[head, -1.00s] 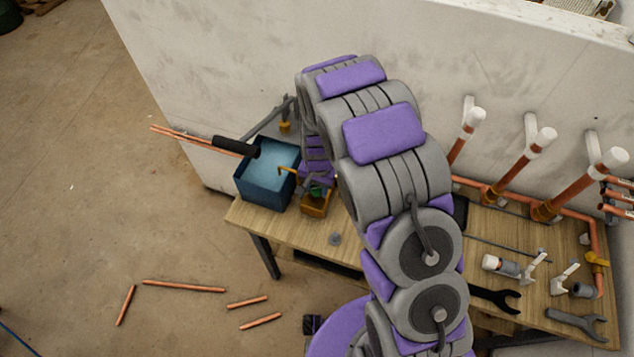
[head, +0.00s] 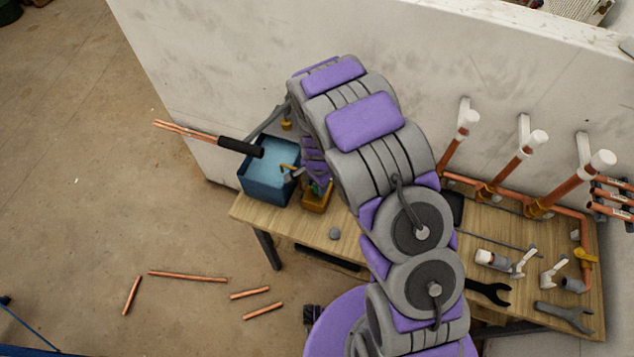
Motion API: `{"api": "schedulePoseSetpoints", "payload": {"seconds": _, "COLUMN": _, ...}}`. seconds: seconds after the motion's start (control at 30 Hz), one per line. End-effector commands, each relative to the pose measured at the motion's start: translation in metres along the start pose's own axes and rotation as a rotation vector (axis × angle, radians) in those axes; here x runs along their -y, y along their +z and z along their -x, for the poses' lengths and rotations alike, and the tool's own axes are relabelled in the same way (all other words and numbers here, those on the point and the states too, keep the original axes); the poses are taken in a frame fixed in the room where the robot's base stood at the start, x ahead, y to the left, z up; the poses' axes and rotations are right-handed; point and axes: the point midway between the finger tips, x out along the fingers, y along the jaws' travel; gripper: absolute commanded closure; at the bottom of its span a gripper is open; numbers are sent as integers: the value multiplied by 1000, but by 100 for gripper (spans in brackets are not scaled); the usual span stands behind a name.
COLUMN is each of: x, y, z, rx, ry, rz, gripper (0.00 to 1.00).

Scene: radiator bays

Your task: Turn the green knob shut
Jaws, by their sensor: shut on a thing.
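The green knob (head: 323,187) shows only as a small green patch at the orange-brown block (head: 316,201), on the left part of the wooden workbench. My gripper (head: 318,182) is at the knob, shut on it as far as I can see. My arm hides most of the gripper and the right side of the knob. The knob's turn angle cannot be made out.
A blue bin (head: 268,176) stands left of the block, with a black-sleeved copper bundle (head: 215,138) sticking out. Copper pipes with white caps (head: 516,160) rise at the right, near wrenches (head: 566,315) on the workbench (head: 285,227). Copper offcuts (head: 188,277) lie on the floor.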

Motion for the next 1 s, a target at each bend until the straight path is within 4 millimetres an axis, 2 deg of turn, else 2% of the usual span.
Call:
{"api": "schedulePoseSetpoints", "payload": {"seconds": 0.33, "x": 5, "y": -2, "z": 2, "rx": -7, "ry": -13, "rz": -2, "gripper": 91}}
{"api": "schedulePoseSetpoints", "payload": {"seconds": 0.37, "x": 4, "y": -2, "z": 2, "rx": -7, "ry": -12, "rz": -2, "gripper": 57}}
{"api": "schedulePoseSetpoints", "payload": {"seconds": 0.6, "x": 2, "y": -1, "z": 2, "rx": -4, "ry": -8, "rz": -1, "gripper": 35}}
{"api": "schedulePoseSetpoints", "payload": {"seconds": 0.87, "x": 0, "y": -1, "z": 2, "rx": -2, "ry": -5, "rz": -1, "gripper": 35}}
{"api": "schedulePoseSetpoints", "payload": {"seconds": 1.0, "x": 0, "y": -1, "z": 12, "rx": -1, "ry": -5, "rz": -1, "gripper": 35}}
